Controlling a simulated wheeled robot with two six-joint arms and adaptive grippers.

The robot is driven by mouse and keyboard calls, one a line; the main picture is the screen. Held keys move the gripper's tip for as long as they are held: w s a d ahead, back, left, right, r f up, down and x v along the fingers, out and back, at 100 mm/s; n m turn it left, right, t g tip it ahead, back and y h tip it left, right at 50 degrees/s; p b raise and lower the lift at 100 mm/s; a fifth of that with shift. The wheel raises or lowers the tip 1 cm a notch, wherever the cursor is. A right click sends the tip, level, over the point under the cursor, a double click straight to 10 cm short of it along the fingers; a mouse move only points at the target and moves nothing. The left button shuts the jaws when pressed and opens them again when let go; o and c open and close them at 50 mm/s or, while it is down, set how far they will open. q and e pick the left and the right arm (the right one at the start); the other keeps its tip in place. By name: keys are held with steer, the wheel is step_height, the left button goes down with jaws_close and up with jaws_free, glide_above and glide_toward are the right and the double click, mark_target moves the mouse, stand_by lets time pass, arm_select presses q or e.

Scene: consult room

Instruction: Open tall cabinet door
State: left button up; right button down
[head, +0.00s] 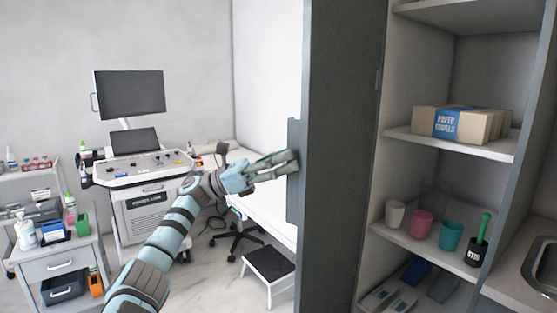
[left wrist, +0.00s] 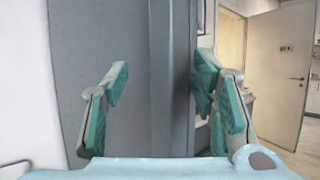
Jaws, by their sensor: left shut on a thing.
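The tall cabinet stands at the right in the head view, with its grey door (head: 343,150) swung open, seen at a steep angle, and the shelves uncovered. A grey handle (head: 293,205) juts from the door's left side. My left gripper (head: 290,162) reaches in from the left and is shut on this handle. In the left wrist view, the gripper (left wrist: 160,85) has one finger on each side of the grey upright handle (left wrist: 170,100), with the door's grey panel (left wrist: 115,40) behind; the exact contact is hard to see. My right gripper is not in view.
The cabinet shelves hold paper towels (head: 461,124), several cups (head: 421,223) and boxes low down. Left are an ultrasound machine (head: 148,195), a drawer cart (head: 62,266) and a bed (head: 265,205). A step stool (head: 269,264) stands on the floor near the door.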

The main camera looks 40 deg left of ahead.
arm_select(q)
steer(key=shift+w+f, duration=0.1)
steer(key=shift+f, duration=0.05)
stand_by(0.3)
steer(key=v, duration=1.2)
steer(key=shift+d, duration=0.1)
